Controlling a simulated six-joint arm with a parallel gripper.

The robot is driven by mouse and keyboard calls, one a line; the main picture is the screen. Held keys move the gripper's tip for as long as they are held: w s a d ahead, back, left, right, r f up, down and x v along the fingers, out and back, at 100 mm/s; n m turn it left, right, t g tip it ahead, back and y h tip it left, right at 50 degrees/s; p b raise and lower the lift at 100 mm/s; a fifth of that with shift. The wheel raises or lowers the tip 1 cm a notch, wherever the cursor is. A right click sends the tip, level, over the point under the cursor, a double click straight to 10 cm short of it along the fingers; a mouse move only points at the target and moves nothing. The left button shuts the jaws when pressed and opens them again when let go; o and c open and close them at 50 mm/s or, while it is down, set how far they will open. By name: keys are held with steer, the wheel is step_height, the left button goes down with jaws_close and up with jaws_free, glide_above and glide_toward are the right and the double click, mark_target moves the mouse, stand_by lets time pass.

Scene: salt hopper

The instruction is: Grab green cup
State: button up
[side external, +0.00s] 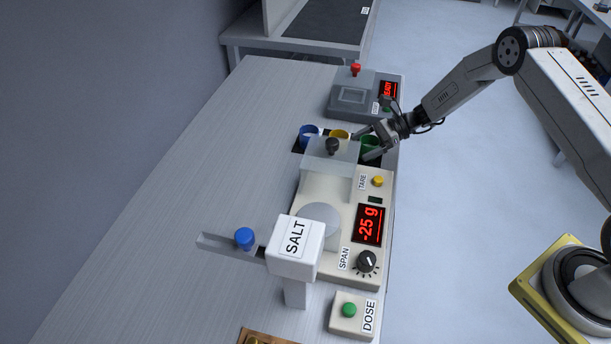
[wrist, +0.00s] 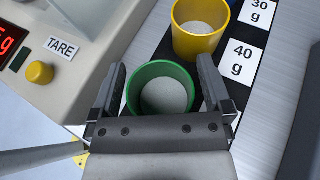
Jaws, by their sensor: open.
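The green cup (wrist: 160,70) stands on a black strip in the wrist view, with white grainy stuff inside. My gripper (wrist: 162,85) is open, with one finger on each side of the cup. I cannot tell whether either finger touches it. In the side external view the green cup (side external: 370,143) is at the right end of a row of cups, partly hidden by my gripper (side external: 372,141).
A yellow cup (wrist: 197,45) stands close to the green one, near the 40 g label (wrist: 243,58). A blue cup (side external: 308,131) is at the row's left. The scale (side external: 340,240) reads -25 g. A grey machine (side external: 352,98) stands behind the cups.

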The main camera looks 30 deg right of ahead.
stand_by(0.3)
steer(key=c, duration=1.3)
steer(key=shift+o, duration=0.2)
steer(key=shift+r, duration=0.2)
steer(key=shift+r, duration=0.85)
steer(key=s+r, duration=1.1)
steer(key=s, duration=0.3)
